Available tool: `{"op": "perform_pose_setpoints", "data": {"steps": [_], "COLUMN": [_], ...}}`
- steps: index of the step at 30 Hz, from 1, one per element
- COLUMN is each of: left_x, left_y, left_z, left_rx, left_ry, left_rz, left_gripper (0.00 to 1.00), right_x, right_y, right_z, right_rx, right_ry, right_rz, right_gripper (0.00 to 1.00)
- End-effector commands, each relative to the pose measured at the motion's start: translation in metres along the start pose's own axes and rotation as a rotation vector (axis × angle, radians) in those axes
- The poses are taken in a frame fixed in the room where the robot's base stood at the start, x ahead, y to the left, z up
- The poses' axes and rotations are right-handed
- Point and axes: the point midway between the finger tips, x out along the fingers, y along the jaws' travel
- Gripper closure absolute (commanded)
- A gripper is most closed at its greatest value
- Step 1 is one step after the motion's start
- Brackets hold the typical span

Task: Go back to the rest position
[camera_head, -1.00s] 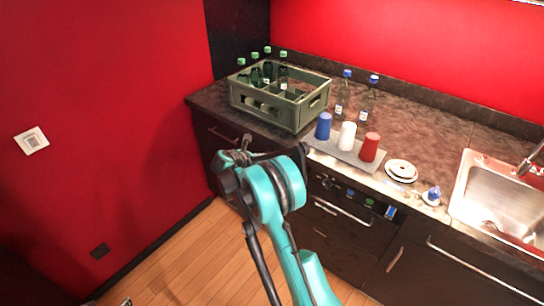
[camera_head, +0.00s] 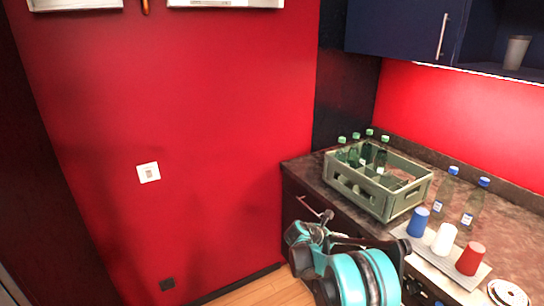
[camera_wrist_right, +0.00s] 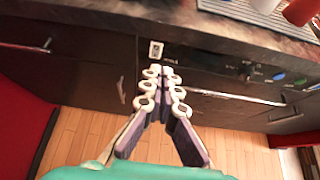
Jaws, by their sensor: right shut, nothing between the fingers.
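My right gripper (camera_wrist_right: 162,72) is shut and empty in the right wrist view, its fingertips together. It hangs in front of the dark cabinet fronts below the counter edge, over the wood floor. In the head view my teal arm shows at the bottom, in front of the lower cabinet and below the crate; the fingers are hard to make out there. My left gripper is in neither view.
A green crate (camera_head: 357,191) with several green-capped bottles stands on the counter's left end. Blue (camera_head: 418,222), white (camera_head: 444,238) and red (camera_head: 470,259) cups stand on a grey mat. Two blue-capped bottles stand behind.

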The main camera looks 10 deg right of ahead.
Motion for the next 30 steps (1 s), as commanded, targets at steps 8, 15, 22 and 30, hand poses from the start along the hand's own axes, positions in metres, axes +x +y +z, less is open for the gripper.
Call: {"op": "perform_pose_setpoints", "data": {"steps": [8, 15, 22, 30], "left_x": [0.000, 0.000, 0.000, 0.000], "left_y": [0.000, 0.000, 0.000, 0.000], "left_z": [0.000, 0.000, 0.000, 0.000], "left_rx": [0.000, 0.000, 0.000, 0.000], "left_ry": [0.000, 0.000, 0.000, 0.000], "left_rz": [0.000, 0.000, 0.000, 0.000], "left_gripper": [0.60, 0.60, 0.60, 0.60], "right_x": [-0.073, -0.156, -0.227, -0.284], "right_y": [-0.041, -0.103, -0.171, -0.235], "right_z": [0.025, 0.023, -0.007, -0.061], "right_rx": [0.414, 0.917, 1.395, 1.874], "right_ry": [0.185, 0.432, 0.678, 0.933], "right_rz": [0.059, 0.045, -0.067, -0.300], "right_gripper": [1.00, 1.00, 1.00, 1.00]}}
